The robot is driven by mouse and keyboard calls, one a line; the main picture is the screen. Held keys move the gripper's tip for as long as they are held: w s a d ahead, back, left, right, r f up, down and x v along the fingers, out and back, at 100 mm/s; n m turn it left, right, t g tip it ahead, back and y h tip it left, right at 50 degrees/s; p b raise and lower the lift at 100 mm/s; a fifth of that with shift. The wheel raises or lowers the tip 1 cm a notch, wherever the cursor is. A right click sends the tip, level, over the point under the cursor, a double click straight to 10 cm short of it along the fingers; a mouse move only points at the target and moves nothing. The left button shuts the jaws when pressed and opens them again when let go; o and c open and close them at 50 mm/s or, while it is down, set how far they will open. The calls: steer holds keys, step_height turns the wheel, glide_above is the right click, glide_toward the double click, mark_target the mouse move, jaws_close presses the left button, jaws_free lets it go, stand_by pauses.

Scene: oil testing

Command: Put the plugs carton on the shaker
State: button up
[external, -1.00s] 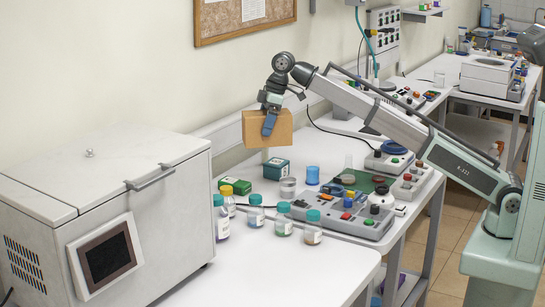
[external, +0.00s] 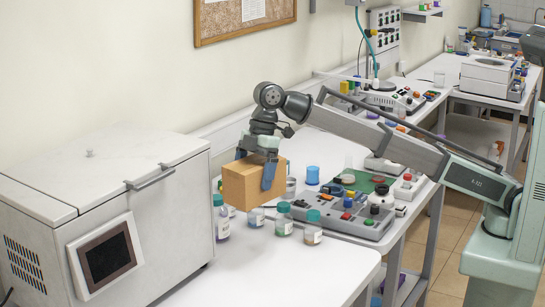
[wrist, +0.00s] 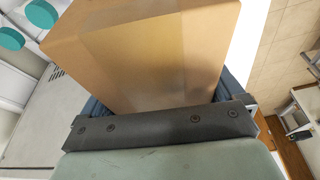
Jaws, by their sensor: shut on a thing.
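A plain brown cardboard carton (external: 247,186), seemingly the plugs carton, is held in the air above the near bench, just right of the large white cabinet. My gripper (external: 257,165) is shut on it from above, with a blue finger against its side. In the wrist view the carton (wrist: 140,55) fills the space beyond my gripper's dark crossbar. I cannot tell for certain which device is the shaker.
Several teal-capped bottles (external: 284,218) stand below and beside the carton. A blue cup (external: 312,175) stands behind the console. The white cabinet (external: 110,190) is close on the left. The bench front (external: 265,272) is clear.

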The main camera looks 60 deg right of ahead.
steer(key=s+a+n, duration=0.2)
steer(key=s+a, duration=0.7)
steer(key=shift+g, duration=0.3)
steer(key=shift+d+f, duration=0.2)
steer(key=shift+f, duration=10.3)
steer(key=shift+f, duration=0.15)
steer(key=o, duration=0.8)
steer(key=v, duration=1.2)
